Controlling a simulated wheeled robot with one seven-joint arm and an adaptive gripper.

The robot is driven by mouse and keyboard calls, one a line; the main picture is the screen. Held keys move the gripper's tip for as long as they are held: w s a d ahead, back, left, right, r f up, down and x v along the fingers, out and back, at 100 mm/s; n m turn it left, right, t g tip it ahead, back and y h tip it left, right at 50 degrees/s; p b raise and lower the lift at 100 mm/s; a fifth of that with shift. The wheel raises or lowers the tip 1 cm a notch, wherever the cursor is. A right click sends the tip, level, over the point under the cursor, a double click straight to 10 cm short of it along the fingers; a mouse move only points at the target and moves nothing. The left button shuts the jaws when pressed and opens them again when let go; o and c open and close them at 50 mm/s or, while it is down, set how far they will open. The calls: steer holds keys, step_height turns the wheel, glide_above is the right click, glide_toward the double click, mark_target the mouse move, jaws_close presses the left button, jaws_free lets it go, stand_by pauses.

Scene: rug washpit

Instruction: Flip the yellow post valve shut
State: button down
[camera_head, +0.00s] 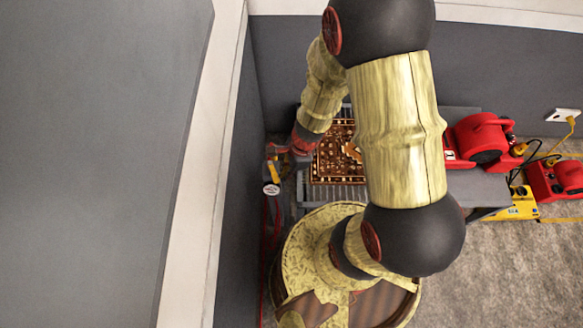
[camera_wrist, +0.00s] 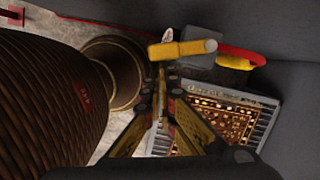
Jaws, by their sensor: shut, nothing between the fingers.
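The yellow post valve's handle (camera_wrist: 185,49) shows in the wrist view as a yellow bar. It lies crosswise just beyond my fingertips, beside a grey block (camera_wrist: 200,61). In the head view the yellow handle (camera_head: 273,172) is small, by the dark wall left of the rug. My gripper (camera_wrist: 161,76) is shut and empty, its fingers converging just below the handle's left part. I cannot tell whether they touch it. In the head view my gripper (camera_head: 282,155) is small at the valve, partly hidden by the arm.
A patterned rug (camera_wrist: 222,122) lies on a slatted grate (camera_wrist: 266,126) to the right. Red blowers (camera_head: 482,137) and a yellow box (camera_head: 522,206) stand at right. A dark wall (camera_head: 236,190) is close on the left.

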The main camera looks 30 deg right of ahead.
steer(key=shift+s+a+m, duration=0.1)
steer(key=shift+a+m, duration=0.2)
steer(key=shift+m, duration=0.1)
steer(key=shift+w, duration=0.85)
